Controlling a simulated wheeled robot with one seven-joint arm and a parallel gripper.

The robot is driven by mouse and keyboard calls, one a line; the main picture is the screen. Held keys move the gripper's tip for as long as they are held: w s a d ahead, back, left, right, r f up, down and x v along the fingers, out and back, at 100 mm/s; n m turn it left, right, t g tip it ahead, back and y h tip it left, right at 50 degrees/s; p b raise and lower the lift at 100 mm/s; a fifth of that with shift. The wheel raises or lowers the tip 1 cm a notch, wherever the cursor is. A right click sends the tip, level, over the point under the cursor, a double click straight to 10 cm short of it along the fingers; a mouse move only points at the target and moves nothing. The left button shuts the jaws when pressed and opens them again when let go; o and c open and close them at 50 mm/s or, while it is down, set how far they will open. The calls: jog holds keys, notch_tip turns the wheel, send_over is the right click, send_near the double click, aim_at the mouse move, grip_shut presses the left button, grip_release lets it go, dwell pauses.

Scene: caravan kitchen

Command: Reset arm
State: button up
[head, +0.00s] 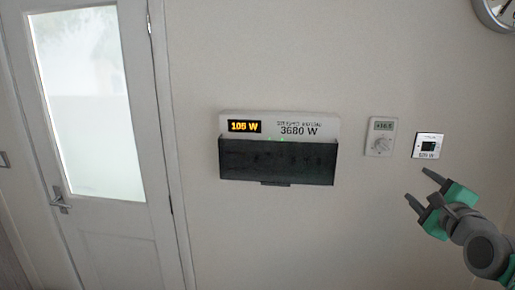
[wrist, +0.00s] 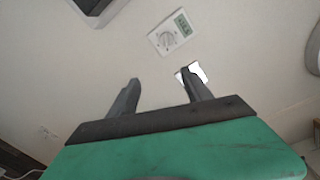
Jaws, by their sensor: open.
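My gripper (head: 422,191) has dark fingers and green parts, and it is on the right in the head view. Its fingers are apart with nothing between them. It is in front of the wall, just below a small white switch panel with a dark square (head: 427,145). In the wrist view my gripper (wrist: 160,80) points up toward the wall with its two fingers spread. The switch panel (wrist: 194,72) is partly hidden behind the right finger there.
A consumer unit (head: 278,148) with a dark cover and an orange "105 W" display is on the wall. A thermostat (head: 381,137) with a dial is to its right. A white door (head: 98,140) with frosted glass is at left. A clock (head: 496,12) is at top right.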

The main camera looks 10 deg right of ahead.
jog(key=w+a+f+n+g+y, duration=0.2)
jog(key=a+f+n+g, duration=0.1)
jog(key=a+f+n, duration=0.5)
jog(key=w+a+f+n+g+y, duration=0.15)
jog(key=a+f+n, duration=0.3)
jog(key=a, duration=0.55)
jog(key=s+a+f+n+g, duration=0.8)
jog(key=s+a+f+n, duration=0.4)
jog(key=s+a+n, duration=0.1)
jog(key=shift+s+a+f+y, duration=0.35)
jog(key=shift+s+a+y, duration=0.15)
jog(key=shift+s, duration=0.35)
